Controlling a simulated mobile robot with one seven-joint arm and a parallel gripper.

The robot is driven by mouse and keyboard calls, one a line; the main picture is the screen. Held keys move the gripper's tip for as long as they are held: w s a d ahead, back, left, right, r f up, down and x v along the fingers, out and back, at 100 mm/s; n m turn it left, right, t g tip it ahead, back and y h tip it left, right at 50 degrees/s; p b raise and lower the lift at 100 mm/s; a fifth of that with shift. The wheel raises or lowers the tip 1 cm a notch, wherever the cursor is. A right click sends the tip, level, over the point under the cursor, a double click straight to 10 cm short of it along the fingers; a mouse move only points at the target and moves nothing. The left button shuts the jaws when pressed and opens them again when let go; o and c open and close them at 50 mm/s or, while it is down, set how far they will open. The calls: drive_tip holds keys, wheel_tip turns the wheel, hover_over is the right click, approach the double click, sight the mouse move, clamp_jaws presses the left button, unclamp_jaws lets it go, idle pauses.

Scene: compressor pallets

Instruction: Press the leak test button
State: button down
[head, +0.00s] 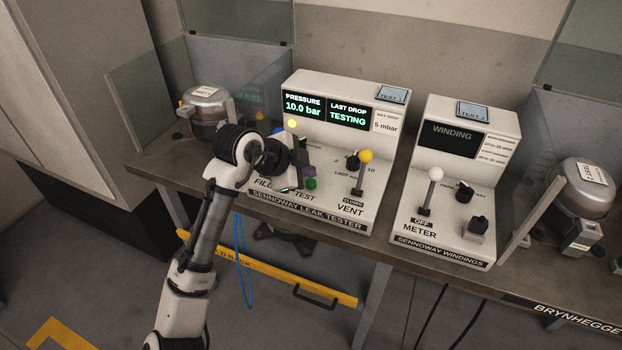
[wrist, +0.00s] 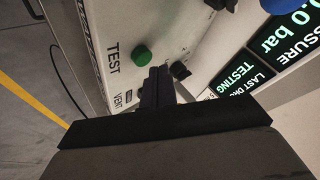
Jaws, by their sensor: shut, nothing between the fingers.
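The leak tester (head: 330,213) is a white console on the bench, with a green round button (head: 311,184) above the word TEST. The button also shows in the wrist view (wrist: 141,56), uncovered. My gripper (head: 301,177) is shut and empty, over the left part of the console beside the button. In the wrist view its dark fingertips (wrist: 158,76) are just to the right of and below the button; I cannot tell whether they touch the panel. The tester's screen (head: 325,109) reads PRESSURE 10.0 bar and LAST DROP TESTING.
The windings tester (head: 450,215) is further right. Compressors (head: 207,106) (head: 584,190) stand at both sides, near clear panels. A yellow bar (head: 290,280) runs below the bench.

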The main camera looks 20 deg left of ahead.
sight(307, 184)
drive_tip(key=shift+r, duration=0.1)
drive_tip(key=shift+r+p, duration=1.55)
drive_tip(key=shift+r, duration=0.9)
